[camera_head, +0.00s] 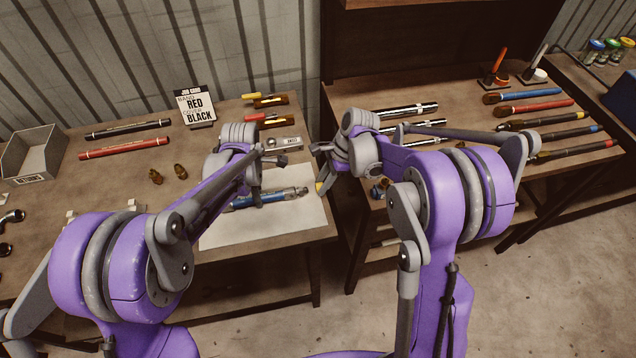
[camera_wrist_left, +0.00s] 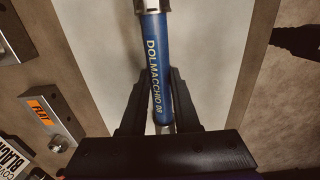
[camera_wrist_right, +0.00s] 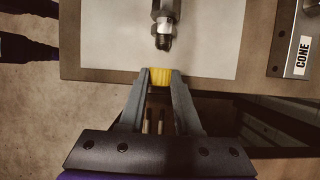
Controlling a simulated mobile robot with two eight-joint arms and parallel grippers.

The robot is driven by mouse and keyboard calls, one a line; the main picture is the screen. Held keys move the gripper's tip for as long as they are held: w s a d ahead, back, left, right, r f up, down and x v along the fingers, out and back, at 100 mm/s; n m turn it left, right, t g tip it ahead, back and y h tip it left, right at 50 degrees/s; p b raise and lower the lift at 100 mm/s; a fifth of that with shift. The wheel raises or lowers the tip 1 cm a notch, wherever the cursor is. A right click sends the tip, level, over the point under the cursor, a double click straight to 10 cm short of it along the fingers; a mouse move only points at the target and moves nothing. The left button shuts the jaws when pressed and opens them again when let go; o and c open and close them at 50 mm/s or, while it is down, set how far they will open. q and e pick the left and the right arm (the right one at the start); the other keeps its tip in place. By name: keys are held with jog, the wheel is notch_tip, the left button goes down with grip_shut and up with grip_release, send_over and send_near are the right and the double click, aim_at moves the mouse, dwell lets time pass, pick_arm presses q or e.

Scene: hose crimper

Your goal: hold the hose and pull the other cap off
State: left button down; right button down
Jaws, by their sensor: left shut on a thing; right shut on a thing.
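A blue hose (camera_head: 285,196) with metal end fittings lies over the white sheet on the left bench. My left gripper (camera_head: 257,194) is shut around it; the left wrist view shows the blue hose (camera_wrist_left: 155,65) between its fingers, with printed lettering. My right gripper (camera_wrist_right: 160,82) is shut on a yellow cap (camera_wrist_right: 161,77). In the right wrist view the cap is apart from the bare metal end fitting (camera_wrist_right: 163,38) of the hose, with a gap between them. In the head view the yellow cap (camera_head: 319,187) shows at the right gripper beyond the sheet's right edge.
The white sheet (camera_head: 225,231) lies near the bench's right edge. A gap separates this bench from the right bench, which holds several hoses and tools. A job card (camera_head: 195,106), a CONE block (camera_wrist_right: 298,55) and a grey bin (camera_head: 32,153) stand on the left bench.

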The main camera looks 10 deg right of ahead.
aim_at(317, 185)
jog(key=shift+d, duration=0.3)
jog(key=shift+r, duration=2.5)
pick_arm(q)
jog(key=c, duration=0.6)
grip_release()
jog(key=shift+o, duration=0.2)
notch_tip(317, 185, up, 12)
